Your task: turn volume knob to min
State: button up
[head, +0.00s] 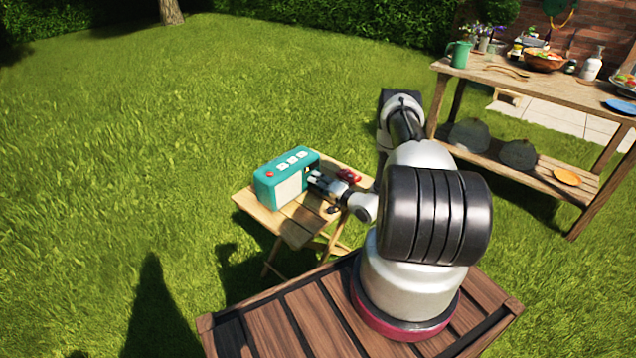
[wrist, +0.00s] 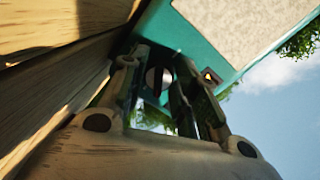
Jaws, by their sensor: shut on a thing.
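A teal radio (head: 264,190) with a pale front panel, a red button and several white buttons on top stands on a small wooden folding table (head: 290,232). It also shows in the wrist view (wrist: 205,45). My gripper (head: 312,178) reaches its right end from the right. In the wrist view, my gripper (wrist: 160,85) has its two fingers either side of a round silver-grey knob (wrist: 158,80) on the radio, shut on it. A small yellow triangle mark (wrist: 207,77) lies beside the right finger. The knob's pointer and markings are mostly hidden by the fingers.
A red object (head: 349,175) lies on the small table just behind my gripper. Open lawn (head: 120,150) lies to the left.

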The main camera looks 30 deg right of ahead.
jog(key=shift+a, duration=0.1)
dwell(0.4)
jog(key=o, duration=1)
jog(key=shift+s, duration=0.1)
jog(key=v, duration=1.2)
